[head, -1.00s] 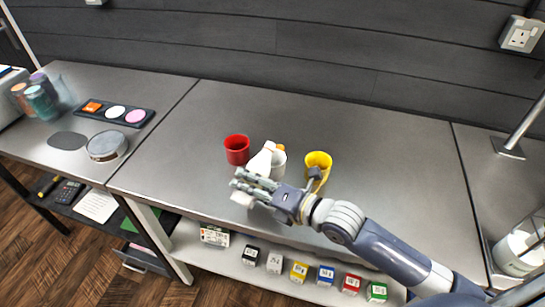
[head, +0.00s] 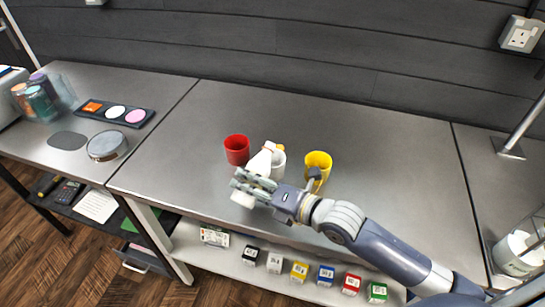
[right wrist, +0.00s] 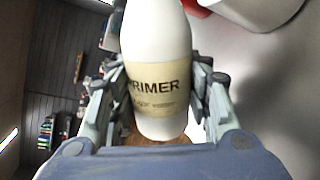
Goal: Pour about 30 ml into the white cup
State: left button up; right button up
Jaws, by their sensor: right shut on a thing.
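My right gripper (head: 255,186) is shut on a white bottle (head: 261,162), held tilted above the table with its narrow end up and to the right. In the right wrist view the bottle (right wrist: 158,45) shows a cream label reading "PRIMER" between the two fingers (right wrist: 160,92). The white cup (head: 279,166) stands just right of the bottle's narrow end, partly hidden by the bottle. No liquid stream is visible, and I cannot see into the cup. My left gripper is not in view.
A red cup (head: 237,149) stands left of the bottle and a yellow cup (head: 318,162) right of the white cup, close to my right wrist. A small orange patch (head: 281,148) shows behind the white cup. The table (head: 400,150) is clear to the right and back.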

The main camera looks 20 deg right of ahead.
aim_at(256, 170)
jog(key=shift+w, duration=0.1)
jog(key=shift+w+d+r+n+t, duration=0.2)
jog(key=shift+n+t, duration=0.1)
jog(key=shift+n, duration=0.3)
jog(key=r, duration=0.1)
jog(key=r+n+p, duration=0.1)
jog(key=w+r, duration=0.1)
jog(key=shift+d+r+h+p, duration=0.15)
jog(key=shift+d+h+p, duration=0.15)
jog(key=shift+d+p, duration=0.1)
jog(key=shift+w+d+n+t+b, duration=0.2)
jog(key=shift+n+t+b, duration=0.1)
jog(key=shift+n, duration=0.25)
jog(key=shift+w+d+n+t+b, duration=0.1)
jog(key=shift+d+n+t+b, duration=0.15)
jog(key=shift+n, duration=0.3)
jog(key=n+t+b, duration=0.1)
jog(key=n+b, duration=0.1)
jog(key=shift+n, duration=0.4)
jog(key=n+b, duration=0.2)
jog(key=shift+w+d+f+n+t, duration=0.1)
jog(key=shift+w+f+n+t, duration=0.05)
jog(key=shift+f+n+t, duration=0.2)
jog(key=shift+w+r+n+b, duration=0.1)
jog(key=shift+n+b, duration=0.3)
jog(key=shift+n, duration=0.25)
